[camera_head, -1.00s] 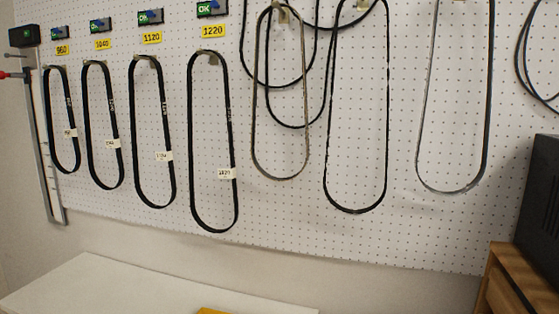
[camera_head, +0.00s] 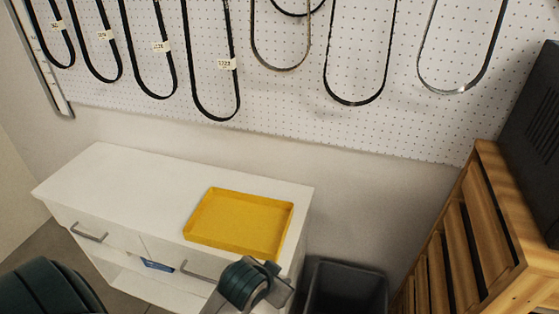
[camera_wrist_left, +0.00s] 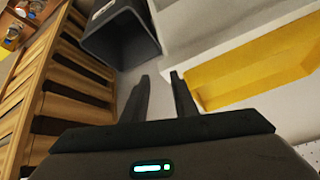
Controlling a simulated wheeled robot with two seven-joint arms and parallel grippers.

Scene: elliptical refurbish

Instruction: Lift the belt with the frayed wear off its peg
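Several black belts hang on the white pegboard, only their lower loops in the head view. At the left are labelled belts, such as one at far left (camera_head: 72,66) and the longest (camera_head: 216,119). To the right hang a grey-brown belt (camera_head: 280,69), a black belt (camera_head: 355,104) and a belt with a shiny edge (camera_head: 445,92). Their pegs are out of view above, and I cannot tell which belt is frayed. My left gripper (camera_wrist_left: 160,76) is low, in front of the cabinet, well below the belts. Its two fingers are apart with nothing between them. My right gripper is not in view.
A yellow tray (camera_head: 240,222) lies on the white cabinet (camera_head: 110,170). A dark bin (camera_head: 345,285) stands right of the cabinet. A slatted wooden crate (camera_head: 465,235) with a dark box (camera_head: 535,130) on it stands at the right. The wall below the belts is clear.

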